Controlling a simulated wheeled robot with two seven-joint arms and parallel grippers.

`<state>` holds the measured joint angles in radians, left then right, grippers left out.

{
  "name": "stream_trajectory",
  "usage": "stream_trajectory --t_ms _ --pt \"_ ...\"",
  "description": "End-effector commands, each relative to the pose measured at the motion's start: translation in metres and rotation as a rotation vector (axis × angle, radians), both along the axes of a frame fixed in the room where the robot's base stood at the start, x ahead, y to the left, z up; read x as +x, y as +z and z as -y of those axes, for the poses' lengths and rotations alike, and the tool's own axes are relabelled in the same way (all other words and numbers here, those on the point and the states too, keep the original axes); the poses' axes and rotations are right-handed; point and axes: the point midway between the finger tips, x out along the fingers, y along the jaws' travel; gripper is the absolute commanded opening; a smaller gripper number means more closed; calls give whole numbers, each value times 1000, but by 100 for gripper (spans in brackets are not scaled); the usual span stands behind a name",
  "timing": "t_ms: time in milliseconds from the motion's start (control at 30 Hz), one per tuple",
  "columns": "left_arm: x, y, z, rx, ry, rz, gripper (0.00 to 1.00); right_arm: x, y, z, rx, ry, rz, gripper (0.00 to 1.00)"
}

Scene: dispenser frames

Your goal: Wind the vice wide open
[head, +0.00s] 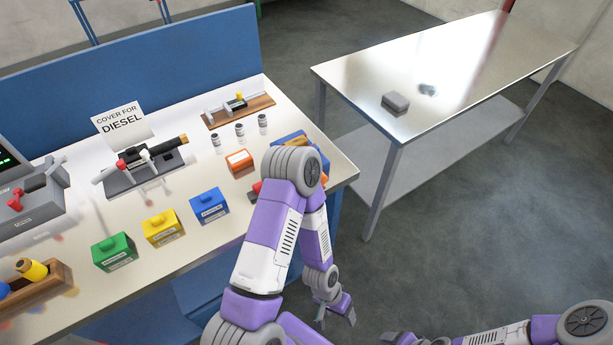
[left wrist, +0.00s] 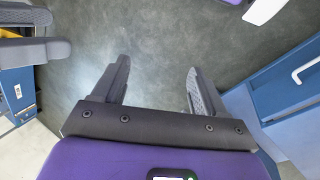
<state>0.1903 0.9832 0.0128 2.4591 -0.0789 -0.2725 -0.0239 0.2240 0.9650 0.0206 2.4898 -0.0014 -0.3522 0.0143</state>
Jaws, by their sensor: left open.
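A blue item with an orange part (head: 300,142) stands at the right end of the bench, and a red piece (head: 257,187) shows beside it. It may be the vice, but my left arm hides much of it, and its jaw opening cannot be made out. My left gripper (head: 337,317) hangs low over the floor, off the front edge of the bench and apart from everything. In the left wrist view its two fingers (left wrist: 158,68) are spread and empty above grey floor. My right arm enters at the bottom right; its gripper's state cannot be told.
The white bench (head: 75,195) holds green (head: 114,251), yellow (head: 163,227) and blue (head: 209,206) boxes, an orange box (head: 239,163), small jars and a black device (head: 148,165) by a sign (head: 122,122). A steel table (head: 450,75) with a grey block (head: 395,102) stands right.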

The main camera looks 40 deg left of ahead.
Motion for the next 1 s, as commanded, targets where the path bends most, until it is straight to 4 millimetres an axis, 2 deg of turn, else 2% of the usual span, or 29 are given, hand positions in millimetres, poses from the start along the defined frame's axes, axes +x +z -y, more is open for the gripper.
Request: stream_trajectory --t_ms 67,167,267,367,467,533,633,700,800,900,1000 --pt "-10 6 10 -16 -181 -30 75 -1 11 0 -1 -1 -1 75" --pt "-31 10 7 -8 -474 -112 75 -1 23 1 -1 -1 -2 75" --pt "-47 15 -19 55 -815 -221 75 -1 37 1 -1 -1 -2 75" --pt "-44 25 -60 180 -1147 -340 75 -1 50 1 -1 -1 -2 75" --pt "-17 45 -106 371 -1454 -471 75 0 62 0 -1 -1 -1 75" --pt "16 66 -134 543 -1645 -566 75 0 71 0 -1 -1 -1 75" --pt "74 105 -157 825 -1852 -698 75 0 82 0 -1 -1 -1 75" --pt "112 134 -160 1025 -1945 -776 75 0 88 0 -1 -1 -1 75" --pt "156 172 -152 1277 -2013 -862 75 0 95 0 -1 -1 -1 75" --pt "183 199 -141 1455 -2034 -916 75 0 98 0 -1 -1 -1 75" --pt "196 213 -135 1549 -2033 -944 75 0 100 0 -1 -1 -1 75"
